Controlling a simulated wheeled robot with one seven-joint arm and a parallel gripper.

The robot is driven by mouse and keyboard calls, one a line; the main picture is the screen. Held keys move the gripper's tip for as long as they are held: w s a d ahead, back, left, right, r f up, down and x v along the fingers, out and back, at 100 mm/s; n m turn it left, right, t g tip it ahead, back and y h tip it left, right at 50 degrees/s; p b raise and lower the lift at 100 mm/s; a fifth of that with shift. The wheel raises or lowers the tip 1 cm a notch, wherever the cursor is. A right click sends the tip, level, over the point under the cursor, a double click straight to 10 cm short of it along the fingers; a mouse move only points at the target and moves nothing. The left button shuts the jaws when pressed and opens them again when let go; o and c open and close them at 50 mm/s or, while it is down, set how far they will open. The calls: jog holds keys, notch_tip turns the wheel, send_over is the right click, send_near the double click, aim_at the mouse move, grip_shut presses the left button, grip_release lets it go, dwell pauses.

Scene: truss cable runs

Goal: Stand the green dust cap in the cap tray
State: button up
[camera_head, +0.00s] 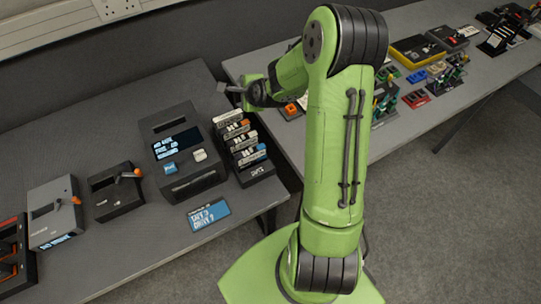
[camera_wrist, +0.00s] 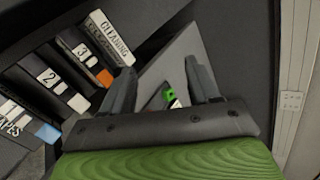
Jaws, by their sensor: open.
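My gripper (camera_head: 230,88) is open and raised near the back of the left bench, close to the tape rack. In the wrist view its two fingers (camera_wrist: 160,80) are spread apart. A small green piece (camera_wrist: 168,94) shows between them, beyond the fingers, with a grey surface behind it; I cannot tell whether it is the green dust cap. Small green pieces (camera_head: 388,73) also show on the right bench, too small to identify. I cannot tell which thing is the cap tray; a small blue tray (camera_head: 417,77) and a red one (camera_head: 416,99) lie on that bench.
A rack of labelled tape cartridges (camera_head: 242,142) and a dark machine with a screen (camera_head: 178,148) stand on the left bench. More boxes stand further left. A yellow-edged case (camera_head: 418,50) is on the right bench. Grey floor is clear at lower right.

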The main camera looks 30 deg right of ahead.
jog(key=s+a+r+n+g, duration=0.3)
jog(key=s+a+r+n, duration=0.5)
jog(key=s+r+n, duration=0.5)
jog(key=s+a+r+n, duration=0.1)
jog(key=s+n, duration=0.3)
jog(key=s, duration=0.5)
jog(key=s+a+r+n+g, duration=0.1)
jog(key=s+n, duration=0.4)
jog(key=s, duration=0.5)
jog(key=shift+s+a+g, duration=0.15)
jog(key=shift+a+g, duration=0.15)
jog(key=shift+a, duration=0.3)
jog(key=shift+r, duration=0.1)
